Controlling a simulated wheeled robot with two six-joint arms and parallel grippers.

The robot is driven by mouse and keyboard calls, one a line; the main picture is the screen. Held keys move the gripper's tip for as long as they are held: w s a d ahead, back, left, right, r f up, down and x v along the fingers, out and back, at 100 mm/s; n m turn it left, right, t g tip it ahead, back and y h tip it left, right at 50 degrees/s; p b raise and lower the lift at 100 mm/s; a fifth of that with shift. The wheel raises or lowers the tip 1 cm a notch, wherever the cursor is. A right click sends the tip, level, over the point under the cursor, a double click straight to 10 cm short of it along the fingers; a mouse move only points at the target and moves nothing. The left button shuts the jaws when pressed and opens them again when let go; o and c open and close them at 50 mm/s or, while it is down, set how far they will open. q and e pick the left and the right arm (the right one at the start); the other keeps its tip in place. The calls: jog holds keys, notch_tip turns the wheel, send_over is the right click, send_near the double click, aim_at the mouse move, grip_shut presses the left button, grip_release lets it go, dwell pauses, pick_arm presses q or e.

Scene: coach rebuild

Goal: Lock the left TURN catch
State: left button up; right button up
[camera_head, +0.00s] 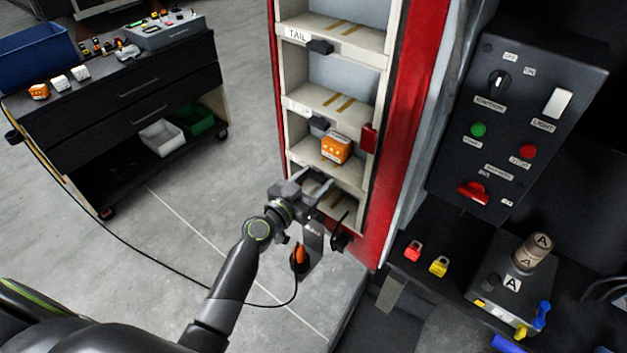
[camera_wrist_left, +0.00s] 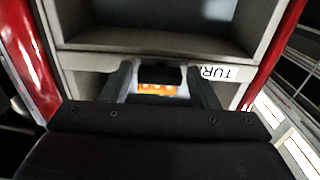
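The left light cabinet is a red-framed column of pale compartments (camera_head: 391,100). Its TURN label (camera_wrist_left: 217,73) shows upside down in the left wrist view. The black TURN catch (camera_wrist_left: 160,74) sits beside that label, between the fingers of my left gripper (camera_wrist_left: 160,85). In the head view my left gripper (camera_head: 318,188) is at the lower compartments and hides this catch. The fingers are apart, one on each side of the catch; I cannot tell whether they touch it. An orange module (camera_head: 336,149) sits in a compartment just above the gripper. My right gripper is not in view.
Black catches sit at the TAIL (camera_head: 320,47) and middle (camera_head: 319,123) shelves. A red tab (camera_head: 369,138) is on the cabinet's right side. A switch panel (camera_head: 515,125) and a bench with small locks stand right.

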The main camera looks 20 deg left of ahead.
pick_arm(q)
jog(key=c, duration=0.7)
jog(key=shift+n, duration=0.3)
jog(key=n+b, duration=0.1)
jog(key=n, duration=0.1)
jog(key=shift+n, duration=0.3)
jog(key=n, duration=0.3)
jog(key=shift+n+b, duration=0.3)
jog(key=n, duration=0.5)
jog(key=n+p, duration=0.1)
jog(key=n, duration=0.5)
